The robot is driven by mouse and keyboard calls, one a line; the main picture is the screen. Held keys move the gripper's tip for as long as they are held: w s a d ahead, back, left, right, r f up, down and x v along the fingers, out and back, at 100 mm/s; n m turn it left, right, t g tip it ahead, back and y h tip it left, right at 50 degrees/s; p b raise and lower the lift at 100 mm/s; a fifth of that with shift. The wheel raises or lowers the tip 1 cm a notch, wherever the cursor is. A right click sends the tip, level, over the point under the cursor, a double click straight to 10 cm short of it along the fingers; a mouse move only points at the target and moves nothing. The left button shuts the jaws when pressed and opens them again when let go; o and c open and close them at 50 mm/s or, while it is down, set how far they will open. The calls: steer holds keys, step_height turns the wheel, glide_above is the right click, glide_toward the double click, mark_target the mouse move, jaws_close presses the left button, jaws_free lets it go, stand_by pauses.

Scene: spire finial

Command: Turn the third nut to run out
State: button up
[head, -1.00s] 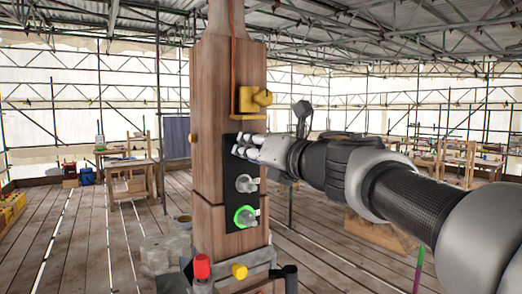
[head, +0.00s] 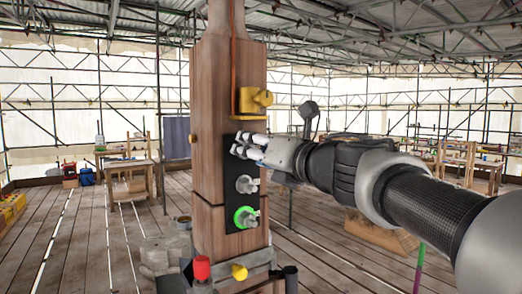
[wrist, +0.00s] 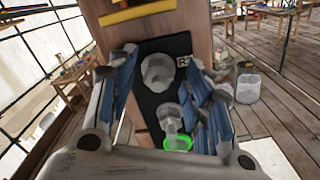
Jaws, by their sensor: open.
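A black plate (head: 229,188) runs down the wooden post (head: 212,110). It carries a column of grey nuts. The lowest nut (head: 246,217) has a bright green ring around it, and a middle nut (head: 246,184) stands above it. My gripper (head: 243,147) is at the top of the plate and hides the nut there in the head view. In the wrist view, my gripper (wrist: 163,70) is open, its blue-padded fingers on either side of the upper nut (wrist: 158,72). I cannot tell whether they touch it. The green ring (wrist: 177,143) shows lower down, partly hidden.
A yellow fitting (head: 254,100) sits on the post just above my gripper. A red-capped part (head: 202,268) and a yellow knob (head: 239,272) are at the post's base. The plank floor (head: 120,240) is open at left; workbenches stand further back.

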steer(key=v, duration=1)
steer(key=shift+s+d, duration=0.2)
steer(key=shift+s, duration=0.15)
steer(key=shift+d, duration=0.1)
